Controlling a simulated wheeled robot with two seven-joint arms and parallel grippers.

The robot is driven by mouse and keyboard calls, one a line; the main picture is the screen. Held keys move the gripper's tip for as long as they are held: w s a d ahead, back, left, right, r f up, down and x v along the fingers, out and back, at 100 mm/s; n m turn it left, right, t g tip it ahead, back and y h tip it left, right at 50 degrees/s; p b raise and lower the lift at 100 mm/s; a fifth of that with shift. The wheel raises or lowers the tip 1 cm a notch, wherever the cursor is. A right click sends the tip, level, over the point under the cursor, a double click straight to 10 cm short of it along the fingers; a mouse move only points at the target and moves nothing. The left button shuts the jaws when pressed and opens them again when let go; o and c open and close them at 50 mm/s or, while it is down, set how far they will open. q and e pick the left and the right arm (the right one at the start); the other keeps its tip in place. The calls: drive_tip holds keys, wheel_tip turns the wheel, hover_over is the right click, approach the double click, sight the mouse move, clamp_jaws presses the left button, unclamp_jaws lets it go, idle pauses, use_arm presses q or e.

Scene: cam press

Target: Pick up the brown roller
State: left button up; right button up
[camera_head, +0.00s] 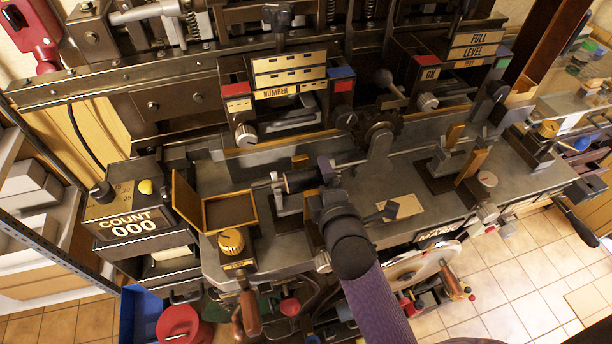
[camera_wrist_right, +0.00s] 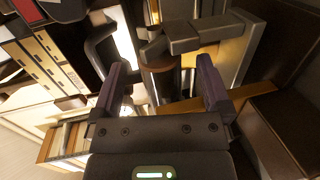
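The dark brown roller (camera_head: 298,181) lies on its shaft above the grey bench, near the middle of the head view. In the right wrist view a dark cylinder with a brown rim, which looks like the roller (camera_wrist_right: 160,84), shows between the fingers. My right gripper (camera_head: 321,178) is at the right end of the roller. In the wrist view my right gripper (camera_wrist_right: 162,80) is open, with a purple-grey finger on each side and gaps beside the cylinder. Whether a finger touches it cannot be told. The gripper and forearm hide what lies behind them. My left gripper is not in view.
An open wooden tray (camera_head: 231,211) and a brass knob (camera_head: 231,241) are left of the roller. A counter box (camera_head: 130,222) reading 000 stands farther left. A toothed wheel (camera_head: 380,132) is behind and to the right. A tan plate (camera_head: 399,207) lies right of my gripper.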

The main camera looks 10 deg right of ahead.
clamp_jaws()
